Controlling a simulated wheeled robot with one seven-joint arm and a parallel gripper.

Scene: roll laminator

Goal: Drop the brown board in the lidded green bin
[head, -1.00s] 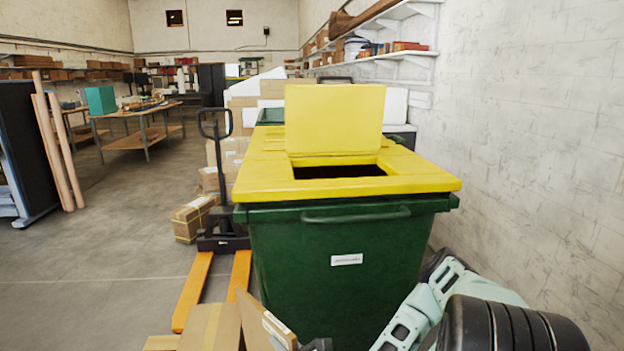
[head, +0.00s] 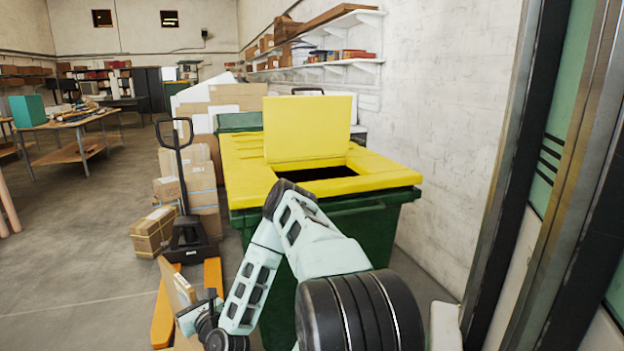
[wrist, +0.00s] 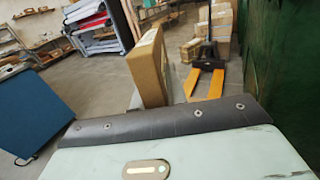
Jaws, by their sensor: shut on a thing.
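The brown board (head: 176,284) stands upright and tilted at the lower left of the head view, with a pale label on its face. It also shows upright in the wrist view (wrist: 150,68), beyond the dark edge of my wrist. My gripper (head: 208,304) is shut on the board's lower right side; its fingertips are mostly hidden. The green bin (head: 384,225) stands right of the board, partly behind my arm. Its yellow lid (head: 245,185) has a raised flap (head: 308,128) behind a dark open hole (head: 318,174). The board is outside the bin, lower than the lid.
A pallet jack (head: 188,235) with orange forks stands left of the bin, close to the board. Cartons (head: 153,232) are stacked behind it. A white wall with shelves (head: 340,65) runs behind the bin's right side. A dark metal frame (head: 510,170) rises at the right.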

